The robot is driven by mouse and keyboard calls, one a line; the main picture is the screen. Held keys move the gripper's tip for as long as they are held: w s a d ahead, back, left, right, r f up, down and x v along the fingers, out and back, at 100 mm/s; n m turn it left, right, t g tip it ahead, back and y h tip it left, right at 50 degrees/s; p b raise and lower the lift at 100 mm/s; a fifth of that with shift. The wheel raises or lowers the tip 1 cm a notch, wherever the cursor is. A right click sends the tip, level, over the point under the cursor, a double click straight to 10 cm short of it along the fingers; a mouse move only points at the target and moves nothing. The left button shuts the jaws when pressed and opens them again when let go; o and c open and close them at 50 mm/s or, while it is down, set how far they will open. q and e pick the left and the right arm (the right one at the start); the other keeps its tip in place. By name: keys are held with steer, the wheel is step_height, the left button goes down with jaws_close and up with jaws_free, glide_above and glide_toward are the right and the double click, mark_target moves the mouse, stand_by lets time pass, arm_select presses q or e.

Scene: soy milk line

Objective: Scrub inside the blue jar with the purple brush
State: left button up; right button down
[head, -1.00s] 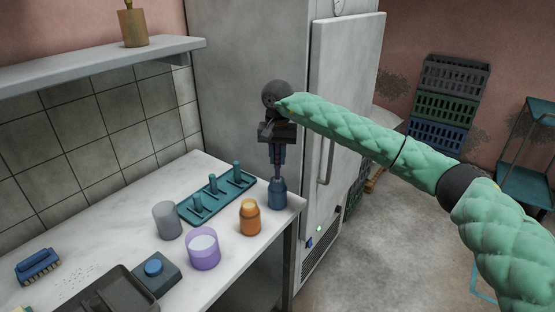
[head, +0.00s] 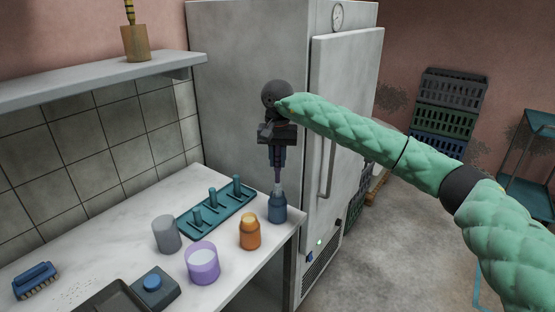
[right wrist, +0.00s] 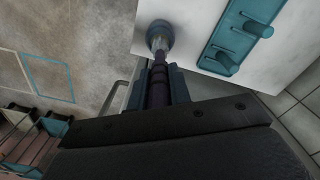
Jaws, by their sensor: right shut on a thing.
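The blue jar (head: 277,211) stands upright at the right end of the counter; its rim shows at the top of the right wrist view (right wrist: 160,29). My right gripper (head: 278,163) is above it, shut on the purple brush (head: 278,179), which points down. The brush's dark purple handle shows between the fingers in the right wrist view (right wrist: 158,88). Its pale lower end is visible at the jar's mouth; how far the tip reaches inside is hidden. My left gripper is out of view.
An orange jar (head: 249,232), a purple cup (head: 202,263) and a grey cup (head: 166,234) stand left of the blue jar. A teal peg rack (head: 222,215) lies behind. A tall fridge (head: 255,60) borders the counter's right end.

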mark_target(277, 171)
steer(key=shift+f+b, duration=1.9)
steer(key=shift+f, duration=0.8)
steer(key=shift+r, duration=0.15)
steer(key=shift+r+p, duration=0.4)
steer(key=shift+r, duration=2.4)
